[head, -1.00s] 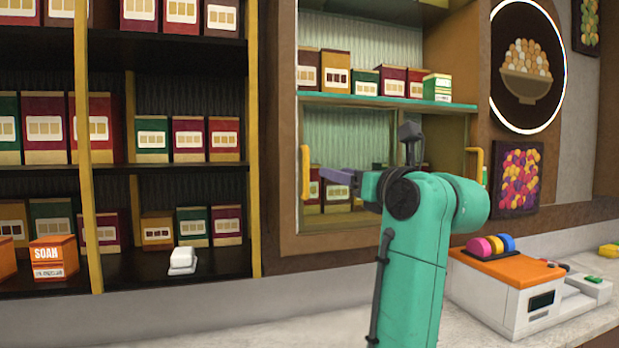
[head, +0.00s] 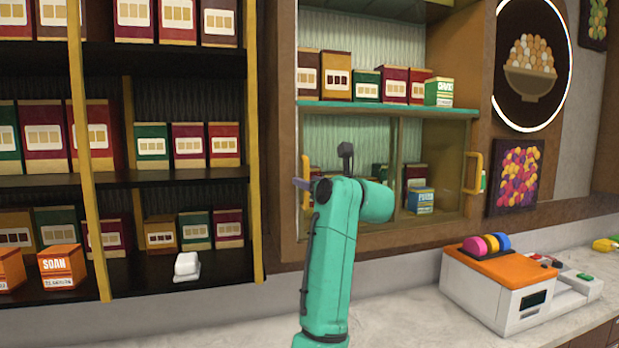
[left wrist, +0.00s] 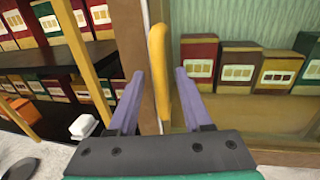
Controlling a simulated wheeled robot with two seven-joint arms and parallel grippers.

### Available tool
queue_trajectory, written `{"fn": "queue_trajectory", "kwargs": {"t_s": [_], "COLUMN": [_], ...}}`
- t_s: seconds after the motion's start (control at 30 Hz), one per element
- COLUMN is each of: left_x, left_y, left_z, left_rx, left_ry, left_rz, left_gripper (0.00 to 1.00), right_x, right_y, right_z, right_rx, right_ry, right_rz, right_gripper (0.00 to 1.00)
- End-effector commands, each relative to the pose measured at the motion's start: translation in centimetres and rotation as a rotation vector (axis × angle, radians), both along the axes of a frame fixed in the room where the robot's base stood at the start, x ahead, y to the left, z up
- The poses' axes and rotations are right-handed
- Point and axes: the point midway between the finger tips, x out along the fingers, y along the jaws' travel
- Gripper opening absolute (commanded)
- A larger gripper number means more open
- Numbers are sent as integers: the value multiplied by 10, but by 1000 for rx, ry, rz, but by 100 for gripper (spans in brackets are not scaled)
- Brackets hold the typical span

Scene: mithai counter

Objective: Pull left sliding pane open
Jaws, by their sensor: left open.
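The left sliding pane (head: 350,140) is a clear glass pane in the lower part of the wall cabinet. Its upright yellow handle (head: 306,172) is at its left edge. My left gripper (head: 303,185) is open at this handle, with my green arm in front of the pane's lower part. In the left wrist view, the handle (left wrist: 158,62) stands between the two purple fingers of my open gripper (left wrist: 160,88), with gaps on both sides. My right gripper is not in view.
A second yellow handle (head: 472,173) is on the cabinet's right side. Open shelves with sweet boxes (head: 90,125) stand on the left. An orange and white machine (head: 500,280) is on the counter (head: 400,315) at right. Boxes stand behind the glass.

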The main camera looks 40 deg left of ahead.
Motion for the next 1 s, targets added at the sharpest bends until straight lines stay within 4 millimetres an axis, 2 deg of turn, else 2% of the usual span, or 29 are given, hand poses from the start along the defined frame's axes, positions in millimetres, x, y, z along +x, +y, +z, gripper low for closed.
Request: {"fn": "queue_trajectory", "kwargs": {"t_s": [0.07,0.17,0.2,1.0], "left_x": [0,0,0,0], "left_y": [0,0,0,0], "left_z": [0,0,0,0], "left_rx": [0,0,0,1], "left_ry": [0,0,0,0], "left_rz": [0,0,0,1], "left_gripper": [50,15,0,0], "right_x": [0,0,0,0], "right_y": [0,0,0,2], "right_z": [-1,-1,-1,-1], "right_rx": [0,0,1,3], "right_ry": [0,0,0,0], "right_rz": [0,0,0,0], "right_gripper": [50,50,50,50]}}
